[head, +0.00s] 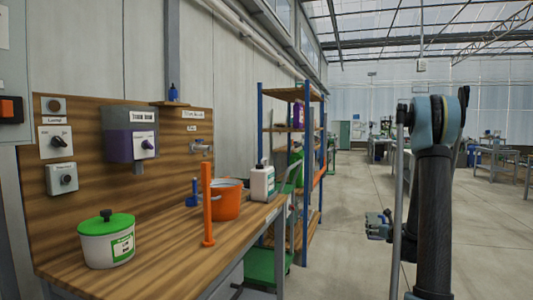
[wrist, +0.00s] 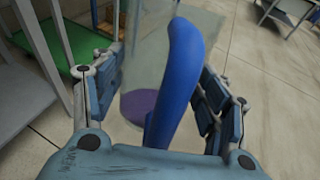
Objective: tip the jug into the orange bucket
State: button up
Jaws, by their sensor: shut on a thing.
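The jug (wrist: 146,60) is clear with a blue handle (wrist: 183,70) and shows purple at its bottom. It fills the middle of the wrist view, between my fingers. My gripper (wrist: 163,88) is shut on the jug by its handle, held over the floor. In the head view my gripper (head: 378,226) is right of the bench, partly hidden by my arm; the jug cannot be made out there. The orange bucket (head: 227,204) stands upright on the wooden bench, well left of my gripper. Its inside is mostly hidden.
An orange post (head: 207,215) stands just in front of the bucket. A white canister (head: 262,184) is right of it, and a green-lidded pot (head: 107,242) is at the bench's near left. A purple-filled dispenser (head: 130,140) hangs on the wall. Shelving (head: 290,95) stands behind; floor right is open.

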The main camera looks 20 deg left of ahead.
jog(key=shift+a, duration=0.1)
jog(key=shift+w+a+r, duration=0.15)
jog(key=shift+w+a, duration=0.05)
jog(key=shift+a, duration=0.3)
jog(key=a+r+n+g+y, duration=0.35)
jog(key=a+r, duration=0.45)
jog(key=a, duration=0.6)
jog(key=a+r+n+g+y, duration=0.3)
jog(key=a+r+n+y, duration=0.3)
jog(key=a, duration=0.8)
jog(key=s+a+r+n+g+y, duration=0.2)
jog(key=s+a+r, duration=0.6)
jog(key=r, duration=0.4)
jog(key=s+a+r+n+g+y, duration=0.2)
jog(key=s+a+r+n+g, duration=0.2)
jog(key=s+a+r, duration=0.5)
jog(key=shift+s+r+g, duration=1)
jog(key=shift+r+g, duration=0.35)
jog(key=shift+r, duration=0.3)
jog(key=shift+a, duration=0.1)
